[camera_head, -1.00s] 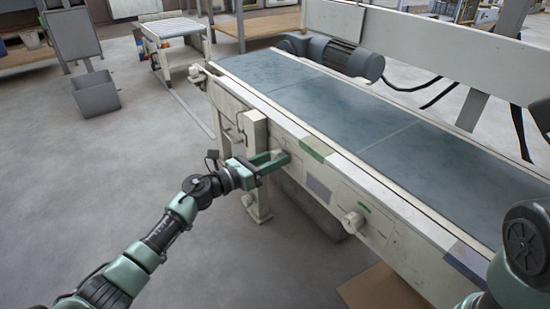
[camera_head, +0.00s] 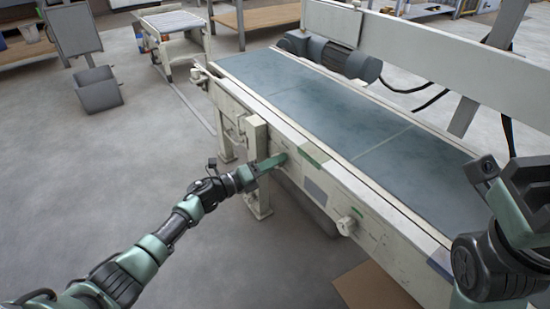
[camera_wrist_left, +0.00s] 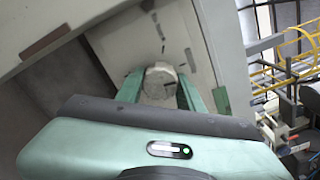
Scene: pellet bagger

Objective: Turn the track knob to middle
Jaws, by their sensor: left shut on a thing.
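A pale round knob (camera_wrist_left: 160,83) sits on the side panel of the conveyor (camera_head: 315,185), with short dark marks on the panel near it. My left gripper (camera_head: 276,161) reaches this side from the left in the head view. In the left wrist view my left gripper (camera_wrist_left: 161,88) has one green finger on each side of the knob and is shut on it. In the head view the fingers mostly hide the knob. My right arm shows at the right edge, but I cannot make out its gripper's fingers.
A second pale knob (camera_head: 348,223) stands out farther right on the conveyor side. A post (camera_head: 257,165) is close beside my left gripper. A cardboard piece (camera_head: 374,288) lies on the floor below. The belt (camera_head: 330,105) is empty. Floor at left is open.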

